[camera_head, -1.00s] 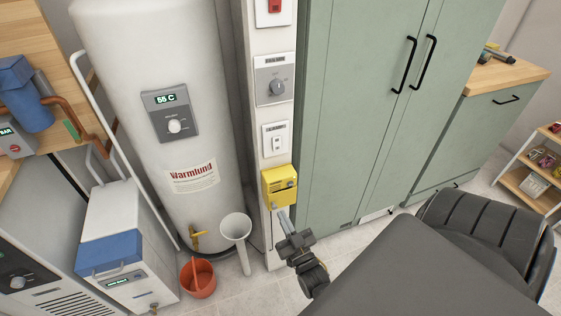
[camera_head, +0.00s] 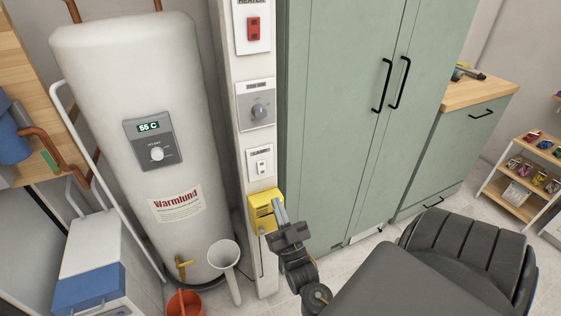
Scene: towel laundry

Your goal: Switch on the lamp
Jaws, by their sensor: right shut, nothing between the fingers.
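A white switch plate (camera_head: 261,163) with a small rocker and a label that seems to read "LAMP" is on the narrow white post. No lamp itself can be made out. My right gripper (camera_head: 279,207) is shut and empty. Its fingers point up in front of the right side of a yellow box (camera_head: 261,201), below the switch plate. The fingertips appear apart from the switch. My left gripper is not in view.
Above the switch plate are a grey dial plate (camera_head: 257,105) and a red heater switch (camera_head: 254,28). A white boiler (camera_head: 140,110) stands left, a green cabinet (camera_head: 335,120) right.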

